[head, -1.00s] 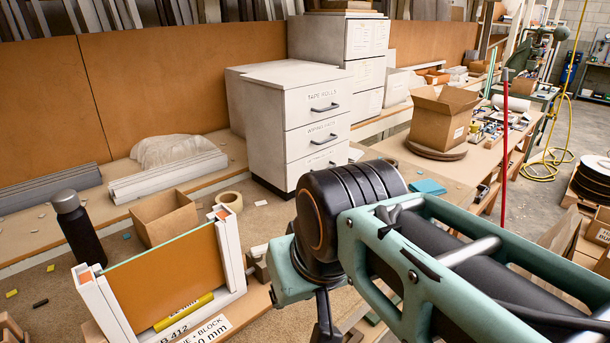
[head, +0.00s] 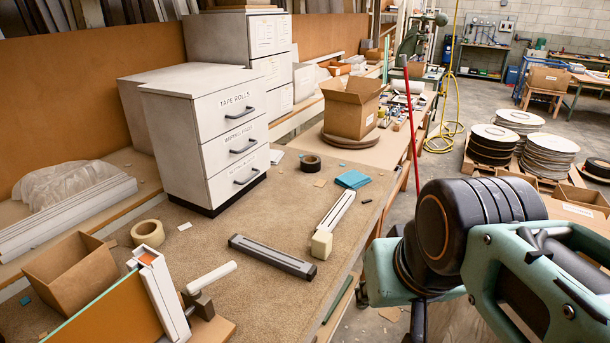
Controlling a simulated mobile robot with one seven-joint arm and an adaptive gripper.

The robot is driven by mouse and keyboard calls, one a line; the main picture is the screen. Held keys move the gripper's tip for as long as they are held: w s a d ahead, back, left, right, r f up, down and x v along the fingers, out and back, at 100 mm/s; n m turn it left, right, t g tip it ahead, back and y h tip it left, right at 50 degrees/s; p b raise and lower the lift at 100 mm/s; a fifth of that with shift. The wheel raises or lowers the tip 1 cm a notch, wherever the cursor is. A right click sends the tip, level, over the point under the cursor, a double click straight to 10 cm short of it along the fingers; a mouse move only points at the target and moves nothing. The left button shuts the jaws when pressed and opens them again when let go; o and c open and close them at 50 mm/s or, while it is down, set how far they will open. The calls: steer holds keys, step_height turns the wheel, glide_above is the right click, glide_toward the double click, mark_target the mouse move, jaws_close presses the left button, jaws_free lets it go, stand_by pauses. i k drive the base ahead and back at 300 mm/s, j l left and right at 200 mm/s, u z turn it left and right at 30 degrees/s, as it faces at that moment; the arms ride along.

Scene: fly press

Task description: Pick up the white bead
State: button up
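A slim white strip with a dark groove (head: 338,208), which may be the white bead, lies on the tan bench top (head: 290,195). A cream block (head: 321,244) sits at its near end. A white rod (head: 211,277) lies further left, by the framed panel (head: 110,318). I cannot tell for certain which one is the bead. My gripper (head: 416,325) is only partly visible below my arm, beyond the bench's right edge and apart from the strip. Its fingertips are cut off by the lower frame edge, so its opening is hidden.
A dark grey bar (head: 272,257) lies left of the strip. A drawer cabinet (head: 205,130) stands behind it. Black tape (head: 310,163), blue pads (head: 352,179) and a cardboard box (head: 352,106) are further back. A red pole (head: 411,125) rises beside the bench. Bare bench surrounds the bar.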

mark_target(328, 224)
steer(key=i+l+u, duration=0.2)
steer(key=u, duration=0.5)
steer(key=i+l+u, duration=0.2)
steer(key=l+u, duration=0.2)
steer(key=l, duration=0.25)
steer(key=i+l, duration=0.15)
steer(key=l, duration=0.25)
steer(key=i+l+u, duration=0.15)
steer(key=l, duration=0.7)
steer(key=i+l+u, duration=0.15)
steer(key=l, duration=0.25)
steer(key=i+l, duration=0.1)
steer(key=l, duration=0.35)
steer(key=k+j+u, duration=0.25)
steer(key=j, duration=0.2)
